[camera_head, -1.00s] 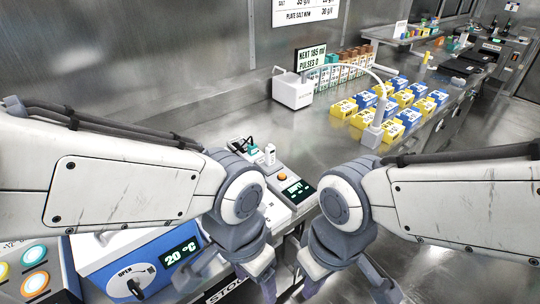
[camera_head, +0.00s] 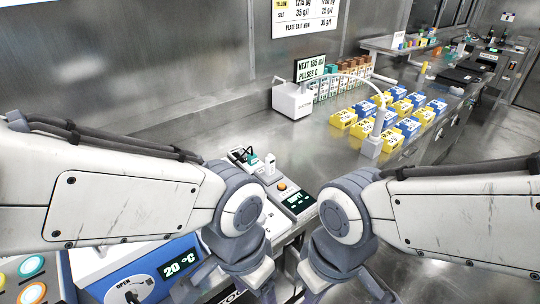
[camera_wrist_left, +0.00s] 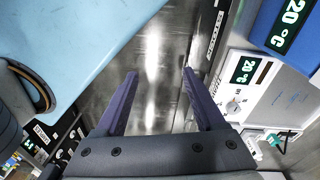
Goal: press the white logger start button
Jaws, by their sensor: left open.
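A small light-coloured device with a dark display (camera_head: 299,200) and an orange button (camera_head: 281,187) lies on the bench just beyond my wrists. A white upright piece (camera_head: 268,168) stands at its far end. I cannot tell which part is the white logger start button. My left gripper (camera_head: 245,286) is low in the head view, nearer than this device, with its fingertips cut off. In the left wrist view its two purple fingers (camera_wrist_left: 160,84) are spread apart and empty, over a gap between units. My right gripper (camera_head: 335,290) is at the bottom edge, its fingertips out of view.
A blue-fronted unit (camera_head: 150,285) reading 20 °C stands at lower left, beside a panel of coloured buttons (camera_head: 32,267). A white box (camera_head: 292,100) with a curved arm and several yellow and blue cartons (camera_head: 362,128) stand farther back. Bench (camera_head: 330,160) between is clear.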

